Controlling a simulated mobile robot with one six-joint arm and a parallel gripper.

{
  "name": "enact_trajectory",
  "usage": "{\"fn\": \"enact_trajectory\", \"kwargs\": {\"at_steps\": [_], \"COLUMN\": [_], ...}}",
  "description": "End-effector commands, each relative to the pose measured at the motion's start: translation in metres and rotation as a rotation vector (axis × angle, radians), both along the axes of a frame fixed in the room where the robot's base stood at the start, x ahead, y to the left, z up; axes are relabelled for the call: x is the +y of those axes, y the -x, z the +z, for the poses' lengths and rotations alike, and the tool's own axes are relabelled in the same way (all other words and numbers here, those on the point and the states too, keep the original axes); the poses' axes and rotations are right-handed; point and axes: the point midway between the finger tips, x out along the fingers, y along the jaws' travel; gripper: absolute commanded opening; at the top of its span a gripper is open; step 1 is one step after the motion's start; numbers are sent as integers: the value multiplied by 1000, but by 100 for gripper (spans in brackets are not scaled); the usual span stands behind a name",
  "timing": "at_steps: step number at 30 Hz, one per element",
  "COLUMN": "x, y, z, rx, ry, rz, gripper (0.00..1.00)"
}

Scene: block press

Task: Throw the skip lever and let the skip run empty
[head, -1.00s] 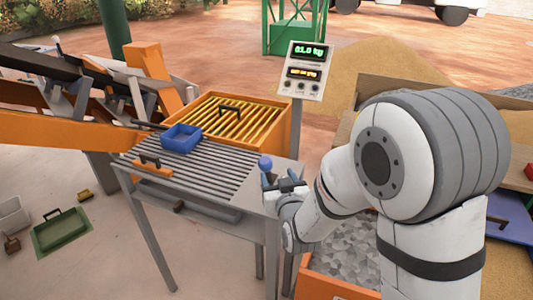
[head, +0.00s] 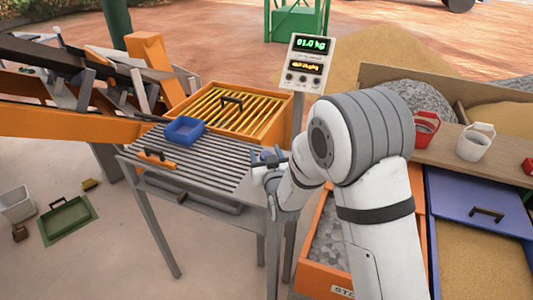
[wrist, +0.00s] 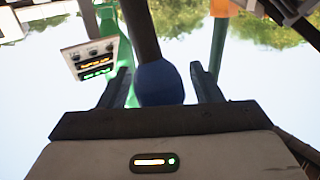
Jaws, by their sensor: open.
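A lever with a dark rod and a round blue knob (wrist: 160,83) shows in the wrist view. The knob sits between the two fingers of my gripper (wrist: 158,78), with visible gaps on both sides. In the head view, my gripper (head: 268,160) is at the right end of the slatted table, and the blue knob (head: 266,154) is partly hidden by it. The jaws are open. The skip cannot be picked out with certainty; an inclined orange and black structure (head: 60,122) stands at the left.
The slatted table (head: 205,160) carries a blue tray (head: 185,131) and borders an orange box with yellow bars (head: 228,112). A display (head: 306,60) stands behind. Orange bin of grey stones (head: 333,235), blue-lidded bin (head: 480,205) and red bucket (head: 425,128) are at right.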

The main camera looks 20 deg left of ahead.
Motion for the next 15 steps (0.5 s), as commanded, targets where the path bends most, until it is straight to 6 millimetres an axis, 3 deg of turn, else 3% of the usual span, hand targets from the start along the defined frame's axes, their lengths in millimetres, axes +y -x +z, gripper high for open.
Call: {"fn": "enact_trajectory", "kwargs": {"at_steps": [3, 15], "x": [0, 0], "y": [0, 1], "z": [0, 0], "rx": [0, 0], "ry": [0, 0], "rz": [0, 1], "gripper": [57, 24]}}
